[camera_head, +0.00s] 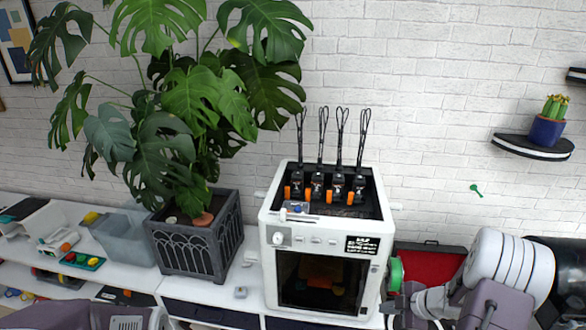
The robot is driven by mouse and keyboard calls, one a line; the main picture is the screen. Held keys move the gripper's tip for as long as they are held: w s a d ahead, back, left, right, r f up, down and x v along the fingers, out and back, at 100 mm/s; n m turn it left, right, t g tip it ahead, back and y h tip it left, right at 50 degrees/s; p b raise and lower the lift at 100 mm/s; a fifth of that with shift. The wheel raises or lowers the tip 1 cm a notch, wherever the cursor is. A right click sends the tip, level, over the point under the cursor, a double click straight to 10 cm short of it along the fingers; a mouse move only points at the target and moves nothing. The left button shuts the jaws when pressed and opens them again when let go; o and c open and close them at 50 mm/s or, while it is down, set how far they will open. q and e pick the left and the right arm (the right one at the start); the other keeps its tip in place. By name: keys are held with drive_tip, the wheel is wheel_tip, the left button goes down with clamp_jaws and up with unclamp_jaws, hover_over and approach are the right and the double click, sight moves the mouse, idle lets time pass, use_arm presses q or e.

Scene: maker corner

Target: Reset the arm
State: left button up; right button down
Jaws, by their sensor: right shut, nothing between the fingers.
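My right arm comes in at the lower right, and its gripper (391,306) is beside the right side of the white 3D printer (269,255), low near the bench top. The gripper is shut and empty. I cannot tell whether it touches the printer. My left gripper is not in view.
The printer holds several small tools with black loops on top. A large plant in a dark planter (190,257) stands left. A cactus sits on a wall shelf (530,149).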

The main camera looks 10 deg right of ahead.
drive_tip(key=w+a+r+m+t+h+b, duration=0.1)
drive_tip(key=w+a+b, duration=0.2)
drive_tip(key=a+b, duration=0.35)
drive_tip(key=w+a+r+m+t+h+b, duration=0.1)
drive_tip(key=w+a+r+m+b, duration=0.15)
drive_tip(key=a, duration=0.75)
drive_tip(key=s+f+m+g, duration=0.3)
drive_tip(key=s+m, duration=0.3)
drive_tip(key=s, duration=0.3)
drive_tip(key=s+f+m+g+h+b, duration=0.1)
drive_tip(key=s+f+m+g, duration=0.3)
drive_tip(key=s, duration=0.6)
drive_tip(key=shift+s+f+m, duration=0.25)
drive_tip(key=shift+f+m, duration=0.25)
drive_tip(key=shift+m, duration=0.35)
drive_tip(key=shift+d, duration=0.15)
